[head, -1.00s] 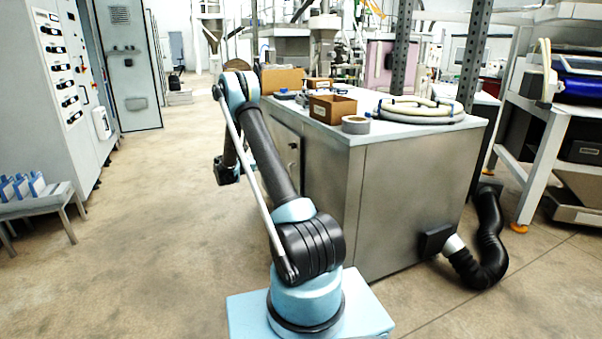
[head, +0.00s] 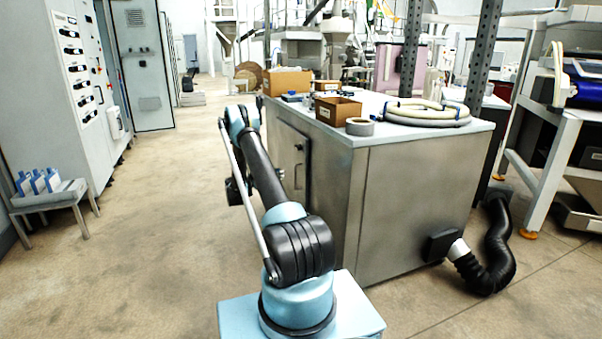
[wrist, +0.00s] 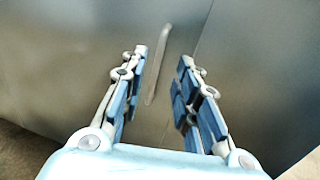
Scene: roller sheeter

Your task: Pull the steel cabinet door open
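The steel cabinet (head: 410,210) stands right of my arm in the head view, with its door (head: 288,150) on the left side, partly covered by my arm. In the wrist view the brushed steel door (wrist: 75,60) fills much of the picture. A pale, upright bar handle (wrist: 158,68) is on it, near a vertical seam. My gripper (wrist: 162,57) is open, with its two blue-padded fingers on either side of the handle in the picture. I cannot tell how far the handle is beyond the fingertips. The door looks shut. The gripper's fingers are hidden in the head view.
The cabinet top holds cardboard boxes (head: 337,108), a tape roll (head: 360,127) and a coiled hose (head: 427,111). A black duct (head: 497,245) runs from its near side. A small stand (head: 60,196) and control cabinets are at left. The floor (head: 150,240) between is clear.

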